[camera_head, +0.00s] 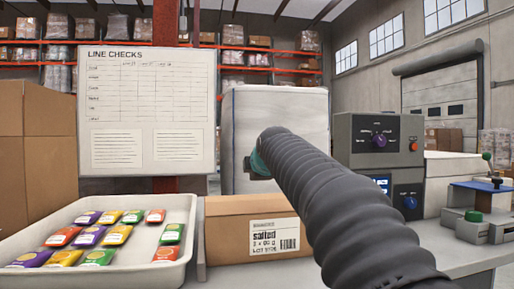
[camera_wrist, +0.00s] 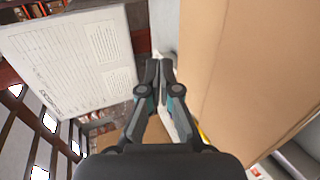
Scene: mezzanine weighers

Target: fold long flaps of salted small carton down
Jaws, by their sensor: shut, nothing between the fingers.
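The salted small carton (camera_head: 225,236) stands on the worktop in the head view, its white label (camera_head: 274,237) facing me. Its right part is hidden behind my arm. Its top is seen nearly edge-on, so I cannot tell how its flaps lie. My gripper is above and behind the carton's front face in the head view, mostly hidden by my arm. In the wrist view my gripper (camera_wrist: 158,66) is shut, fingertips together and empty. A large brown cardboard surface (camera_wrist: 250,65) fills the right of that view; I cannot tell which box it belongs to.
A white tray (camera_head: 189,243) of coloured packets stands left of the carton. Large brown boxes (camera_head: 38,150) are at the far left. A LINE CHECKS board (camera_head: 147,110) stands behind. Grey control units (camera_head: 377,140) and a blue-topped device (camera_head: 484,187) are at right.

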